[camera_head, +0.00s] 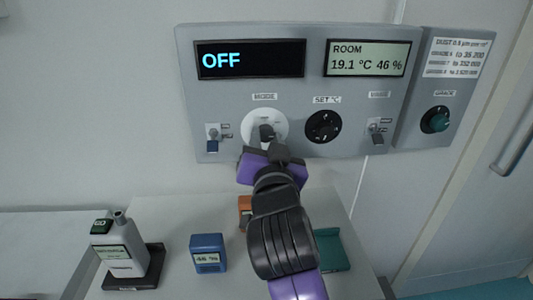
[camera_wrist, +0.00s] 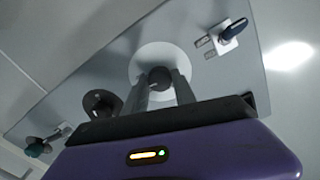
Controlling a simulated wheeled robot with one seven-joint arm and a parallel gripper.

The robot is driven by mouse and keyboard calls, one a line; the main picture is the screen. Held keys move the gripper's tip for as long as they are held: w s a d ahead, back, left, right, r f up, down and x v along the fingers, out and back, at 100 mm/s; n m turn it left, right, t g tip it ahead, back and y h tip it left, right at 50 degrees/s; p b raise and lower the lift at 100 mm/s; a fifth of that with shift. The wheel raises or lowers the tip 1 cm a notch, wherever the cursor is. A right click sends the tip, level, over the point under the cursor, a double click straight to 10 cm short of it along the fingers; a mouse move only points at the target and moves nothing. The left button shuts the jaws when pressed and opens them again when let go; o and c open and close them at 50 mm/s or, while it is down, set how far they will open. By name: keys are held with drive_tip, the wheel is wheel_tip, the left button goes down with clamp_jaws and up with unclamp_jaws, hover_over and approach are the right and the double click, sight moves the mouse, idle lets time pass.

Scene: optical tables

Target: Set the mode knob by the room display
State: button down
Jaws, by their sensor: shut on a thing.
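The mode knob (camera_head: 267,132) is a dark knob on a round white dial (camera_head: 252,124) under the MODE label. The black display (camera_head: 249,59) above it reads OFF. The room display (camera_head: 367,59) reads ROOM, 19.1 °C and 46 %. My gripper (camera_head: 269,146) is shut on the mode knob, with its fingers covering part of the dial. In the wrist view my gripper's two fingers (camera_wrist: 160,88) stand on either side of the knob (camera_wrist: 159,78). The knob's pointer and most dial marks cannot be read.
The grey panel (camera_head: 290,90) also bears a black SET °C knob (camera_head: 323,126), a left toggle (camera_head: 212,144) and a right toggle (camera_head: 376,135). A teal GRADE knob (camera_head: 435,120) sits on the panel at the right. Below, a blue meter (camera_head: 208,253) and a grey bottle-like device (camera_head: 120,249) stand on surfaces.

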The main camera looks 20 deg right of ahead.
drive_tip(key=shift+f+m+b, duration=0.1)
drive_tip(key=shift+m+b, duration=1.7)
drive_tip(key=shift+m, duration=0.4)
drive_tip(key=c, duration=1)
unclamp_jaws()
drive_tip(key=shift+s, duration=0.1)
drive_tip(key=v, duration=0.7)
drive_tip(key=shift+s+a+b, duration=0.1)
drive_tip(key=shift+s+b, duration=0.15)
drive_tip(key=shift+b, duration=0.05)
